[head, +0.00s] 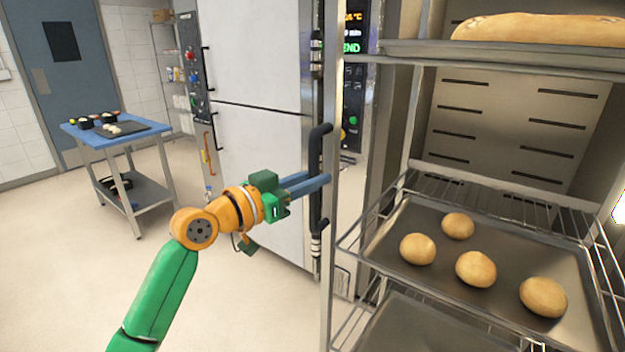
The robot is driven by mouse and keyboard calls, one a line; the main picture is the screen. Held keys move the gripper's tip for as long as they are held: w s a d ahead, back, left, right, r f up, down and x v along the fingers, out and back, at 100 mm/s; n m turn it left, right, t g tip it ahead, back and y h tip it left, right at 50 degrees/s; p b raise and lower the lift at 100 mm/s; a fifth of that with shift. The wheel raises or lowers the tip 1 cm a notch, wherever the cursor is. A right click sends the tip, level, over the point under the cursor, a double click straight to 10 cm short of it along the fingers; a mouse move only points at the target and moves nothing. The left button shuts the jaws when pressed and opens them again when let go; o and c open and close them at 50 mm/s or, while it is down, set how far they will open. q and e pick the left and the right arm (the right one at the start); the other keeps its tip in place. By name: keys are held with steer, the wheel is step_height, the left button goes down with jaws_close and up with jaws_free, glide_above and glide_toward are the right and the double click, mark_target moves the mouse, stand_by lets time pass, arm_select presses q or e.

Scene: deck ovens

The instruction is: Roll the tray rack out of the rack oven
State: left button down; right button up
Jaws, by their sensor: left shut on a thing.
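The tray rack (333,260) fills the right side, with wire shelves and a metal upright at its left front. Its upper tray (420,48) carries a long loaf (540,29), and a lower tray (505,250) carries several round buns (475,268). A black vertical handle (315,150) stands on the left side of the upright. My left gripper (308,185) has its blue fingers shut across this handle, near its middle. The rack oven (365,100) shows behind the upright, its display reading END. The rack's wheels and my right gripper are out of view.
White oven doors (255,150) with a dark control panel (190,60) stand behind my left arm. A blue-topped cart (85,137) with a dark tray stands at the left, near a blue door (62,80). The pale floor (60,260) between is clear.

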arm_select(q)
steer(key=shift+a+r, duration=0.1)
steer(key=shift+r, duration=0.2)
steer(key=c, duration=0.8)
jaws_free()
steer(key=shift+s, duration=0.1)
steer(key=shift+c, duration=0.2)
steer(key=shift+o, duration=0.4)
steer(key=shift+s+a, duration=0.1)
steer(key=shift+s, duration=0.15)
steer(key=b+v, duration=0.3)
steer(key=v, duration=0.4)
steer(key=shift+a, duration=0.1)
